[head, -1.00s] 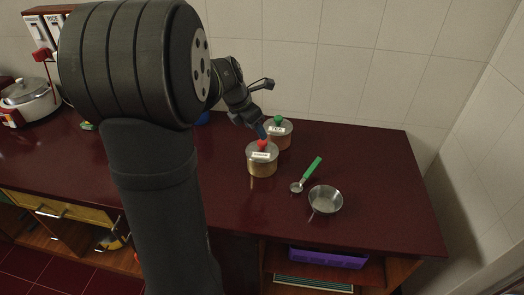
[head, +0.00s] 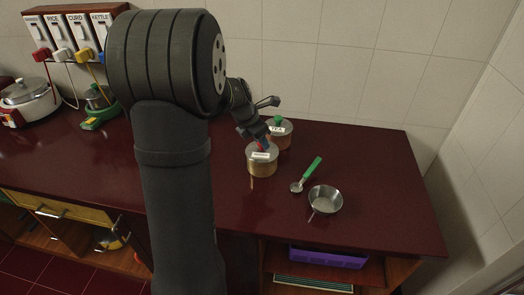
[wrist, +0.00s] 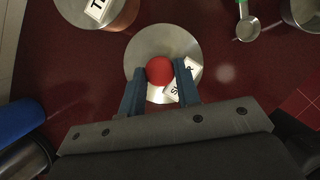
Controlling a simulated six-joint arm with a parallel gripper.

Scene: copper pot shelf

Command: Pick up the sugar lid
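The sugar lid (wrist: 195,50) is a round silver disc with a red ball knob (wrist: 160,69) and a white label. It sits on the sugar pot (head: 262,168), a copper-coloured canister on the counter. In the wrist view the blue fingers of my gripper (wrist: 160,78) stand open on either side of the red knob, with small gaps visible. The left finger and right finger both lie over the lid. In the head view my gripper (head: 265,143) is down at the top of the pot, and it hides most of the knob.
The tea pot (head: 281,136) with a green knob stands close behind the sugar pot. The dark red counter (head: 385,170) is clear farther right. A tiled wall is behind.

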